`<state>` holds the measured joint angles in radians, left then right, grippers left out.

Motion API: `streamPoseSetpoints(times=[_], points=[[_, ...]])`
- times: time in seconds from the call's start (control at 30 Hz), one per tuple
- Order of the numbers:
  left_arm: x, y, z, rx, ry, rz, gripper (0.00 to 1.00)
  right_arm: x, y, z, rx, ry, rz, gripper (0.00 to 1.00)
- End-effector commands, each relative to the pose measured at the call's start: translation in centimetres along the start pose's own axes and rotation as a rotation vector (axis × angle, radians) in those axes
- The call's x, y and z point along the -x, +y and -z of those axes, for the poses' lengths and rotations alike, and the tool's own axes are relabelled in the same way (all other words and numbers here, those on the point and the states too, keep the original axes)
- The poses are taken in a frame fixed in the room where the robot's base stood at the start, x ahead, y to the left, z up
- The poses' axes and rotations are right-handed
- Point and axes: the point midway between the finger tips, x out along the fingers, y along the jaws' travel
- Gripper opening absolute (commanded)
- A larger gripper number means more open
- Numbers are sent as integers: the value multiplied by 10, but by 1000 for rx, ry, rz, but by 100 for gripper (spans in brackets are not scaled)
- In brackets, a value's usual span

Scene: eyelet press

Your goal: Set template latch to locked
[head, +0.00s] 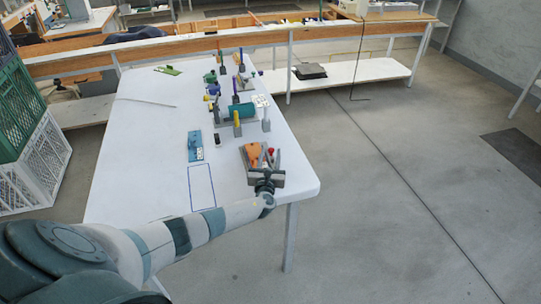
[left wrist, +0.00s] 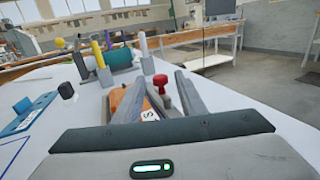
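A grey fixture (head: 280,181) with an orange part (head: 252,151) and a red knob (head: 270,151) stands at the table's near right. In the left wrist view the orange part (left wrist: 125,101) bears a white label with a letter like S. The red knob (left wrist: 160,82) shows between my fingers, farther out. My left gripper (head: 272,160) is over this fixture; its two fingers (left wrist: 165,75) are apart, with nothing visibly clamped. I cannot tell whether they touch the fixture. Which part is the template latch is unclear. My right gripper is not in view.
A blue plate (head: 194,147) and a small black piece (head: 217,139) lie left of the fixture. A teal cylinder (head: 241,112) and several upright posts stand farther back. A blue-outlined rectangle (head: 202,187) on the white table (head: 150,150) is empty. Crates (head: 45,160) stand at left.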

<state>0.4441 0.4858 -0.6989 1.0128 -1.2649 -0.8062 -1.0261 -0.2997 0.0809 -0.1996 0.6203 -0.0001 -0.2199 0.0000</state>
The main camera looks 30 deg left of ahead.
Motion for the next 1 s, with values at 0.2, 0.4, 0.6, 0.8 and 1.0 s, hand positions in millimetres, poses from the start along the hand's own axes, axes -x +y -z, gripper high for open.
streamPoseSetpoints(times=[0.2,0.4,0.6,0.8,1.0], points=[[-2,0,0,0,0,1,37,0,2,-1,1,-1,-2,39],[-2,0,0,-1,0,0,23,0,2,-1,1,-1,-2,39],[-2,0,0,-1,0,0,0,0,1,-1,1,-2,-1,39],[-2,0,0,0,-1,-14,0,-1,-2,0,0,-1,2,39],[-1,-2,1,2,0,-70,0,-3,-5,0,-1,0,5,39]])
